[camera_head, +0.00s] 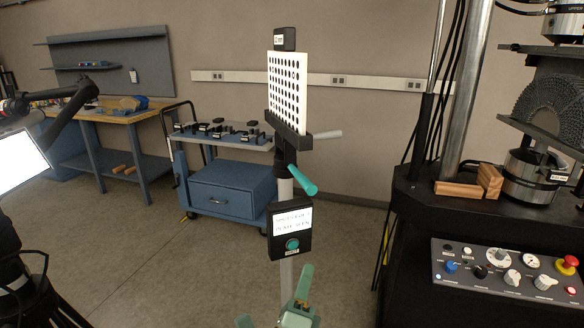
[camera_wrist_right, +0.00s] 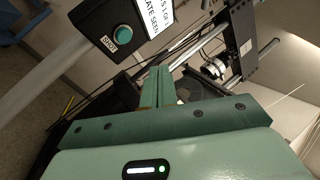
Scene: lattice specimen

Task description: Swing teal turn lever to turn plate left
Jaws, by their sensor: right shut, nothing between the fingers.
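The teal turn lever (camera_head: 303,182) sticks out from the post under the plate holder, pointing down and to the right in the head view. The white plate (camera_head: 287,92) with rows of black holes stands upright in a black holder above it. My right gripper (camera_head: 303,284) is at the bottom centre of the head view, below the lever and apart from it. Its green fingers (camera_wrist_right: 157,88) are together and empty in the right wrist view. The lever does not show in that view.
A black box (camera_head: 290,246) with a label and teal button sits on the post between gripper and lever. A grey lever (camera_head: 327,135) sticks out right of the holder. A control panel (camera_head: 506,275) and press stand right; a blue cart (camera_head: 228,190) stands behind.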

